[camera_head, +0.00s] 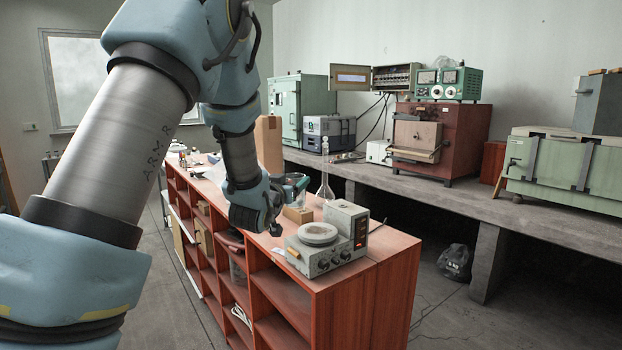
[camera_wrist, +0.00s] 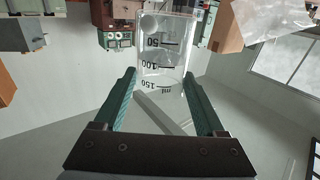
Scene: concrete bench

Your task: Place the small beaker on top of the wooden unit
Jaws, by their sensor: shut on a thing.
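A clear small beaker (camera_wrist: 165,55) with black volume marks sits between the two green fingers of my gripper (camera_wrist: 158,88) in the wrist view. It appears upside down there, with its marks inverted. My gripper is shut on it. In the head view, my gripper (camera_head: 292,184) is above or beside the top of the red-brown wooden unit (camera_head: 345,308), behind the hotplate device; the beaker is hard to make out there. I cannot tell whether the beaker touches the unit's top.
A concrete bench (camera_head: 450,192) with instruments runs behind.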

